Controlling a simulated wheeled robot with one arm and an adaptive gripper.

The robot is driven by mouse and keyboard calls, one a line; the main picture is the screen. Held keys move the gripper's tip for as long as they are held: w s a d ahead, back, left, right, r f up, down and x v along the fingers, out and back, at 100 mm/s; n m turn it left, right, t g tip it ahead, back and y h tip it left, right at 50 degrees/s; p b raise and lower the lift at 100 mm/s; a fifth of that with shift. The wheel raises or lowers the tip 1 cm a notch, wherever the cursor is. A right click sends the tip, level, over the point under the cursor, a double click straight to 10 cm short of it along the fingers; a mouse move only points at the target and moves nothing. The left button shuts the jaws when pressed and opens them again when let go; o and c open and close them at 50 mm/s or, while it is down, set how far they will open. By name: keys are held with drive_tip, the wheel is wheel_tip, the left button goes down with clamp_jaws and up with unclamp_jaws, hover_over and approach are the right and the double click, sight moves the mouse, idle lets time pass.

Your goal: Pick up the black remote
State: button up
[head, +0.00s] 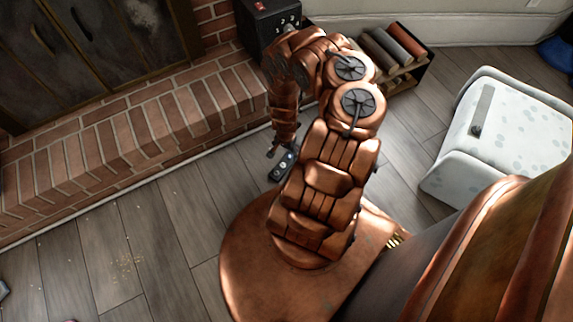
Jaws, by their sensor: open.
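The black remote (283,167) lies on the grey wooden floor, just beside my round copper base. It is small and dark with a few lighter buttons, and its lower end is partly hidden behind my arm. My gripper (277,151) points down at the remote's upper end. It is open, and the remote lies under or just beyond its fingertips. I cannot tell whether the fingers touch it.
A brick hearth (130,132) runs along the left. A black box with numbers (268,22) stands behind my arm, next to a low rack of logs (392,50). A white speckled chair (505,130) stands at the right. The floor at lower left is mostly clear.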

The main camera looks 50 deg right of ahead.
sight(287, 161)
drive_tip(key=shift+a+f+b, duration=0.15)
drive_tip(key=shift+f+b, duration=0.8)
drive_tip(key=shift+f, duration=0.45)
drive_tip(key=f+b, duration=0.3)
drive_tip(key=shift+d+f+b, duration=0.25)
drive_tip(key=shift+d+b, duration=0.05)
drive_tip(key=shift+b, duration=0.1)
drive_tip(key=shift+f+b, duration=0.95)
drive_tip(key=shift+f, duration=0.1)
drive_tip(key=shift+r, duration=0.1)
drive_tip(key=c, duration=1.4)
drive_tip(key=shift+o, duration=0.2)
